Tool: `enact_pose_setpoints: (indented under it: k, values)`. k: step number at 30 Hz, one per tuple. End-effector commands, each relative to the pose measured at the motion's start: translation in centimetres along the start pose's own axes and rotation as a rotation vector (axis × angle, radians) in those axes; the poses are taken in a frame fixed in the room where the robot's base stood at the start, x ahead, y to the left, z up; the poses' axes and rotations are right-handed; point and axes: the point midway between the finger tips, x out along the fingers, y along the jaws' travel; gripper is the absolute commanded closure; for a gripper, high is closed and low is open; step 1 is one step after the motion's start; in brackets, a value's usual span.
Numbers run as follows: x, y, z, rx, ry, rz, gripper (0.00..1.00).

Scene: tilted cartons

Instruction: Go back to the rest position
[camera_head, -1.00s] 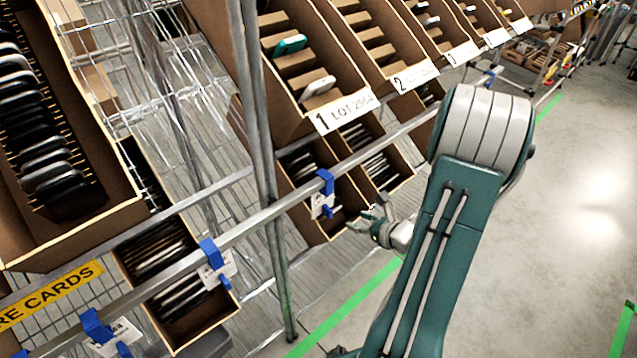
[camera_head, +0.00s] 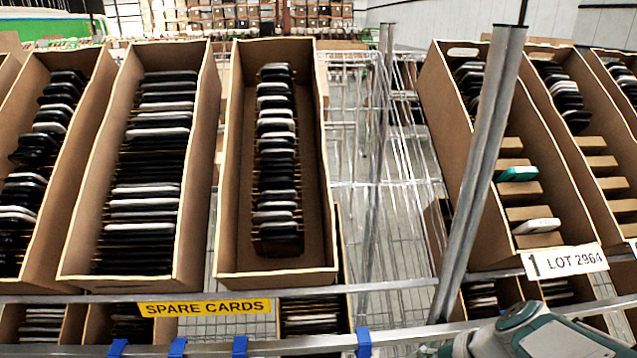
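Only part of my arm shows, a grey and teal section at the bottom right edge. My gripper itself is not clearly visible, and I cannot see what its fingers do. The carton marked "1 LOT 2964" (camera_head: 565,262) stands tilted at the right. It holds a teal card-like item (camera_head: 517,174) and a white one (camera_head: 537,226), set apart in brown slots, with dark items farther back.
Three long cartons of dark and white items fill the left, above a yellow "SPARE CARDS" label (camera_head: 204,308). An upright metal post (camera_head: 480,170) and a wire rack (camera_head: 350,190) stand between them and the right cartons. Blue clips (camera_head: 240,346) sit on the lower rail.

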Motion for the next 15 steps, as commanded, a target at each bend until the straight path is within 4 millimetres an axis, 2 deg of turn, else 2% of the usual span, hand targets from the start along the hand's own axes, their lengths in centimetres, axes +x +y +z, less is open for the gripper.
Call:
enact_pose_setpoints:
  k: [1, 6, 12, 15]
  values:
    - [-0.5, -0.3, 1.4, -0.119, 0.028, 0.043, 0.41]
    - [-2.6, -0.1, 4.4, -0.501, 0.139, 0.191, 0.41]
    - [-5.8, -0.3, 6.5, -0.890, 0.300, 0.318, 0.41]
    - [-6.9, -0.4, 7.0, -1.002, 0.360, 0.353, 0.41]
